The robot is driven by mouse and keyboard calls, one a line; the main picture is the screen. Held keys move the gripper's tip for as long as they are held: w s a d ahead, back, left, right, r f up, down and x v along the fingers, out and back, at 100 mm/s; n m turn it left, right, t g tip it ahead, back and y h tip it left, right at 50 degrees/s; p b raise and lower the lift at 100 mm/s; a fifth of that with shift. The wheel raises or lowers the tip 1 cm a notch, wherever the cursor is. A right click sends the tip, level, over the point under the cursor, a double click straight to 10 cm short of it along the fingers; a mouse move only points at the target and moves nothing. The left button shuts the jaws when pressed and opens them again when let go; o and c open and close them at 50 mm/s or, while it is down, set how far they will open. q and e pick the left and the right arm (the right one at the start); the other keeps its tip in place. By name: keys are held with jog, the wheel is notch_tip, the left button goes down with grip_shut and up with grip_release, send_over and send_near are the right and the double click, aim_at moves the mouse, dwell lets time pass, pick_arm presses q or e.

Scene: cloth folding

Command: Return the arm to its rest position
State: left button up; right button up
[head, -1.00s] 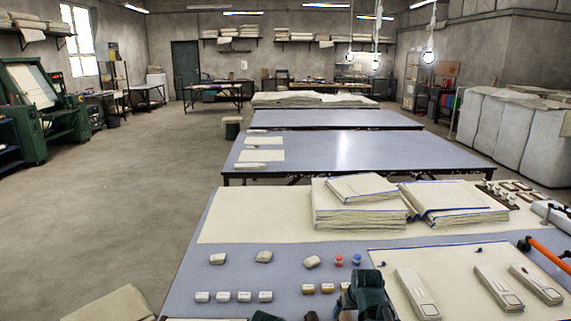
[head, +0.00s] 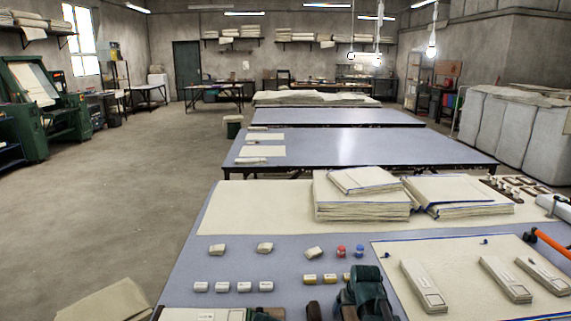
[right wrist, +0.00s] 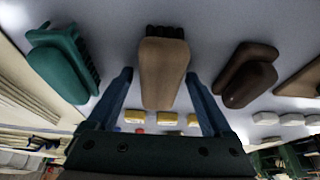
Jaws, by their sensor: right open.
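My right gripper (head: 362,296) is the dark green shape at the bottom edge of the head view, right of centre, over the near table. Its fingertips are hard to make out there. In the right wrist view my right gripper (right wrist: 158,76) shows two blue fingers spread apart, with nothing gripped. A tan-backed brush (right wrist: 163,70) appears between the fingers in that view, and I cannot tell how far below them it is. A teal brush (right wrist: 62,65) lies to one side and a dark brown brush (right wrist: 246,75) to the other. My left gripper is not in view.
The near blue-grey table (head: 205,265) carries small white blocks (head: 244,286), yellow blocks (head: 310,279), a red jar (head: 341,252) and long pale boxes (head: 423,286). Folded cloth stacks (head: 360,200) stand farther back. An orange-handled tool (head: 552,241) lies at the right.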

jog(key=p+v, duration=1.2)
jog(key=v, duration=0.1)
jog(key=b+x, duration=1.2)
jog(key=x, duration=0.1)
jog(key=shift+f, duration=0.2)
notch_tip(320, 180, up, 11)
jog(key=p, duration=1)
jog(key=shift+w+a+r+p, duration=0.1)
jog(key=shift+a+r+p, duration=0.2)
jog(key=shift+r+p, duration=0.25)
jog(key=shift+a+r+p, duration=0.25)
jog(key=shift+r+p, duration=0.15)
jog(key=shift+p, duration=0.25)
